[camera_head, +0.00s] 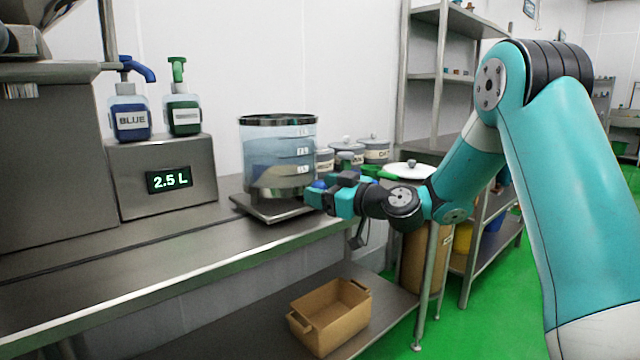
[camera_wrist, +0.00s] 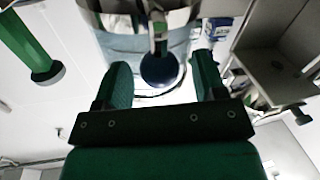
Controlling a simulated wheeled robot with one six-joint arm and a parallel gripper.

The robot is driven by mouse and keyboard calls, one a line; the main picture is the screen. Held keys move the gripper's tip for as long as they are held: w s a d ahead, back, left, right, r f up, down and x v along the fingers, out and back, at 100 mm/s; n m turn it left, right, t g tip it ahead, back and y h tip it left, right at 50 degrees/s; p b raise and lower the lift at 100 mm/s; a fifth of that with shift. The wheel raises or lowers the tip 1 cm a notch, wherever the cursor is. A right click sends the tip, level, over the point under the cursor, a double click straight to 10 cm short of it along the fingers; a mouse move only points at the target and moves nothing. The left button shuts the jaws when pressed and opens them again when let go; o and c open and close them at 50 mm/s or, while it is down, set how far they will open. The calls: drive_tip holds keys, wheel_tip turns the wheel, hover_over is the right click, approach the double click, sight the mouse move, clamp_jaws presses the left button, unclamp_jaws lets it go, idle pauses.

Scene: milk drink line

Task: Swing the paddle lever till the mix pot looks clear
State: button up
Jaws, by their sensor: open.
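The mix pot (camera_head: 278,135) is a clear cylinder with a dark rim on a metal stand. My gripper (camera_head: 318,196) is beside the pot's lower right side. In the wrist view my gripper (camera_wrist: 162,78) has its two green fingers apart. A dark blue round knob (camera_wrist: 160,68) on a metal rod, seemingly the paddle lever, shows between the fingers with gaps on both sides. The pot's wall (camera_wrist: 120,45) is behind it. In the head view the lever is mostly hidden by my gripper.
A metal box (camera_head: 190,195) reading 2.5 L bears a blue pump bottle (camera_head: 130,118) and a green one (camera_head: 184,115). Lidded canisters (camera_head: 374,150) stand behind my wrist. A cardboard box (camera_head: 330,315) is on the lower shelf. The counter front (camera_head: 150,255) is clear.

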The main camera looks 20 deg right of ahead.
drive_tip(key=shift+w+a, duration=0.25)
drive_tip(key=shift+w, duration=0.3)
clamp_jaws()
